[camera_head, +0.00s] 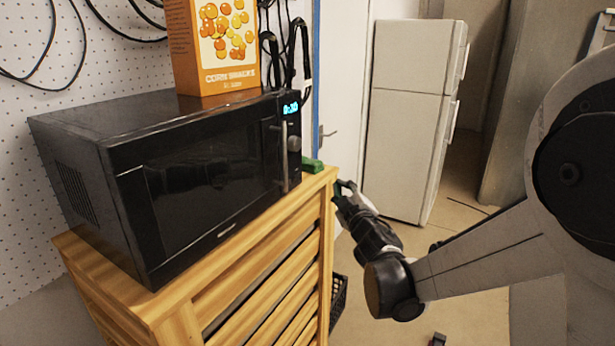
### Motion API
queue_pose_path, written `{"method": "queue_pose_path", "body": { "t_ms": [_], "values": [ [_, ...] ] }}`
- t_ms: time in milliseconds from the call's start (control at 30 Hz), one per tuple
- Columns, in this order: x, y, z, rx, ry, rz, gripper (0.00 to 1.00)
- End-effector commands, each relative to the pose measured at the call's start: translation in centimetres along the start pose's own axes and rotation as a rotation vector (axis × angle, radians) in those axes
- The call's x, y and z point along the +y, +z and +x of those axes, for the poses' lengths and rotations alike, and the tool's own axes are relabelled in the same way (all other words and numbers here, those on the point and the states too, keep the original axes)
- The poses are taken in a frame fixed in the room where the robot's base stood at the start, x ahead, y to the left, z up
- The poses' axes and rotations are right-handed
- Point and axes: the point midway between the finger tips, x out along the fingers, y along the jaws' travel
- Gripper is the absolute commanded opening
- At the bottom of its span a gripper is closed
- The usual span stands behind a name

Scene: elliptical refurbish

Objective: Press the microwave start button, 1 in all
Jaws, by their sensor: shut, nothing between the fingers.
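The black microwave (185,175) stands on a slatted wooden cabinet, its door shut. Its control panel (291,130) is at the right end of the front, with a lit blue display (290,107) and a round knob below it. A vertical metal handle (282,155) stands in front of the panel's left side. I cannot make out a separate start button. My gripper (341,187) is shut and empty, just right of the cabinet's right front corner, apart from the microwave.
An orange cereal box (215,45) stands on the microwave. A green object (313,166) lies on the cabinet (250,229) right of the microwave. Black cables hang behind. A white fridge (410,120) stands at the back, and a dark crate (339,295) sits on the floor.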

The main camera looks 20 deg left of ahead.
Motion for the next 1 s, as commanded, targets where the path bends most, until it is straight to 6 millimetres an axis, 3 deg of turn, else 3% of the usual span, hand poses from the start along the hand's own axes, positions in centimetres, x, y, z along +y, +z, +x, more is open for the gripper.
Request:
{"method": "queue_pose_path", "body": {
  "t_ms": [133,567,1000],
  "values": [
    [-0.9,-0.4,0.4,0.021,-0.009,-0.011,0.00],
    [-1.0,-0.6,0.6,0.022,-0.009,-0.013,0.00],
    [-3.0,-2.7,3.3,0.023,-0.008,-0.010,0.00]
  ]
}}
